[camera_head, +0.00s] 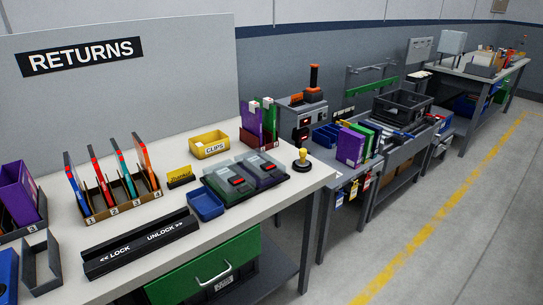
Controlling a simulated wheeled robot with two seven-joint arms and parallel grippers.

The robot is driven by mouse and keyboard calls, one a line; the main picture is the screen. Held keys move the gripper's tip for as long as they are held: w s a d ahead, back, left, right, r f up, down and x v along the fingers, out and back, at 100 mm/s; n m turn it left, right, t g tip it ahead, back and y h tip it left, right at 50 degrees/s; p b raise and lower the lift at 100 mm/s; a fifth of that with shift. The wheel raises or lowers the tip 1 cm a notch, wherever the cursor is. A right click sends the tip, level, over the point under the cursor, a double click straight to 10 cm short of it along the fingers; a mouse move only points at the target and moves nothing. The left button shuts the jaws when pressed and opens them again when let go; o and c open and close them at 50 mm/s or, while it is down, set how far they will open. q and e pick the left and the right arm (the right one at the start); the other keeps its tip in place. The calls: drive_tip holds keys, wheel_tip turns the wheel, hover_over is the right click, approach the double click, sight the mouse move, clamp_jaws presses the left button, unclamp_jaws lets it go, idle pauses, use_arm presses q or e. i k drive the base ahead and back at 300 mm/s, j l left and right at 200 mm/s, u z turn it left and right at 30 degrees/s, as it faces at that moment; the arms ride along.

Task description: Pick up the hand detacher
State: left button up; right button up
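No thing here is labelled as a hand detacher, and I cannot tell for sure which one it is. A black and orange upright handle (313,84) stands on top of a grey machine (300,118) behind the table's right end. Neither of my grippers is in view.
A long black LOCK/UNLOCK rail (140,243) lies along the table front. Open floor (450,220) lies to the right.

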sight(302, 164)
drive_tip(key=i+l+u, duration=0.1)
drive_tip(key=u, duration=0.35)
drive_tip(key=l+u, duration=0.2)
drive_tip(key=u, duration=0.3)
drive_tip(key=i+l+u, duration=0.1)
drive_tip(key=u, duration=0.35)
drive_tip(key=l+u, duration=0.3)
drive_tip(key=u, duration=0.15)
drive_tip(key=l+u, duration=0.2)
drive_tip(key=u, duration=0.3)
